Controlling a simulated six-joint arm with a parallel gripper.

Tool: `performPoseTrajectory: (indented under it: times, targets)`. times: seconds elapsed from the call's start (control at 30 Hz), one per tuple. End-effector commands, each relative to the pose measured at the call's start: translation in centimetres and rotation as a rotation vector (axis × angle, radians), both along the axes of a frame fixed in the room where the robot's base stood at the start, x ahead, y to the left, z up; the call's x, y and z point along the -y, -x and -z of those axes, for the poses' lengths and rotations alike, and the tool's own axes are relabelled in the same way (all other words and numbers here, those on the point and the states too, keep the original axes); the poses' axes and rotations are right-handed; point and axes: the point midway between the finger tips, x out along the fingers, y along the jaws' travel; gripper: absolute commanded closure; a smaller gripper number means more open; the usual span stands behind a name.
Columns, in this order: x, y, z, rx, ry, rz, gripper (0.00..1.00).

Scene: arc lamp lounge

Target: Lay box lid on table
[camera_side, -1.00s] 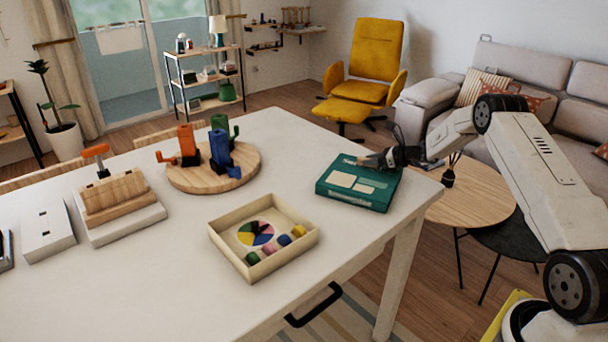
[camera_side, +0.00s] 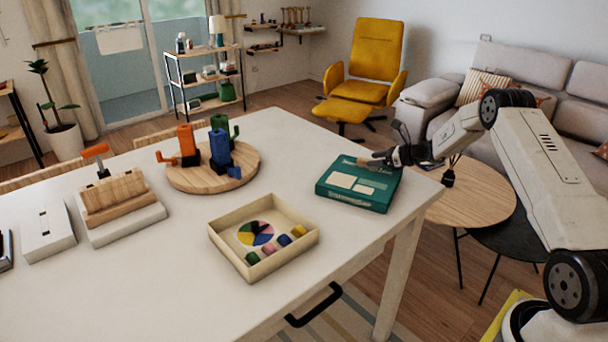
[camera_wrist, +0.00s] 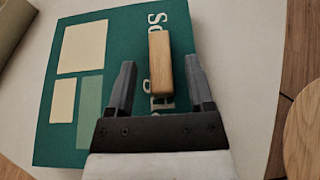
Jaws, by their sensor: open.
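The green box lid (camera_side: 350,187), with pale panels and lettering on top, lies flat at the right end of the white table. In the wrist view the lid (camera_wrist: 105,110) fills much of the picture. A small wooden bar-shaped grip (camera_wrist: 160,45) stands on it beside the lettering. My gripper (camera_side: 387,159) is low over the lid's far right part. In the wrist view my gripper (camera_wrist: 160,75) is open, with one finger on each side of the bar's near end and visible gaps to both. What is under the lid is hidden.
An open cream box (camera_side: 225,247) with a colored disc and several small pegs stands left of the lid. A round wooden board (camera_side: 180,180) holds orange, blue and green pieces. A wooden rack on a white base (camera_side: 140,220) stands farther left.

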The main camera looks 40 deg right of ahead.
Motion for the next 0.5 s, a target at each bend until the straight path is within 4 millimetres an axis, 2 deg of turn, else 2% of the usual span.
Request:
performPoseTrajectory:
  times: [0.5]
  targets:
    - [2.9,6.9,-3.1,0.000,0.000,0.003,0.33]
